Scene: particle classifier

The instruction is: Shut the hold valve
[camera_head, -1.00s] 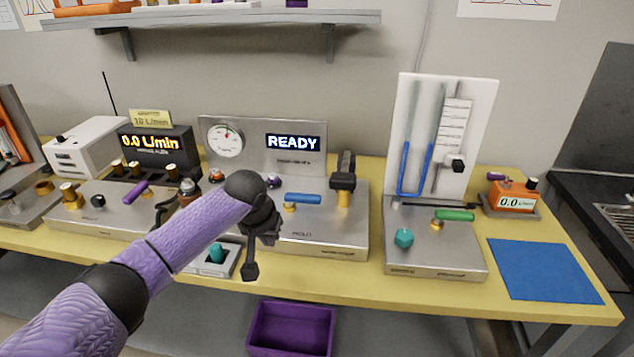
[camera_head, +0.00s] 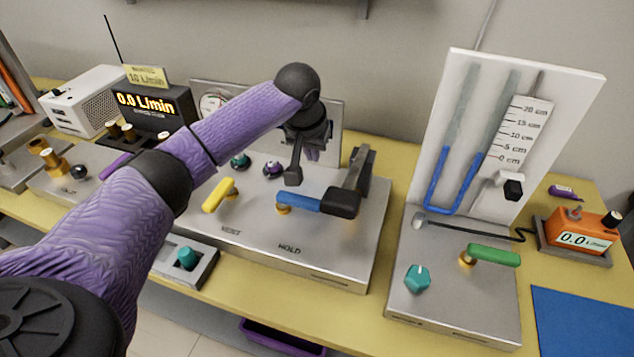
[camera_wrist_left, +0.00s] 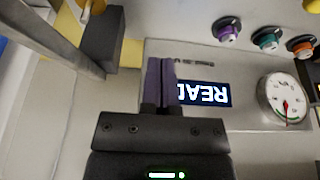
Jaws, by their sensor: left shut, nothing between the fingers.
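The hold valve has a blue lever (camera_head: 299,202) on a brass stem, above the HOLD lettering on the steel panel (camera_head: 325,250). The lever lies roughly lengthwise along the panel, its right end against or behind a black block in the picture. My left gripper (camera_head: 312,155) is above the back of the panel, behind and above the lever and apart from it. In the left wrist view its purple fingers (camera_wrist_left: 160,82) are together and empty, in front of the READY display (camera_wrist_left: 208,93). The blue lever is not clearly visible there. My right gripper is out of view.
A tall black fixture (camera_head: 352,185) stands close at the lever's right. A yellow lever (camera_head: 219,195) is to its left, near the VENT lettering. A manometer board (camera_head: 460,205) and a panel with a green lever (camera_head: 494,254) stand further right.

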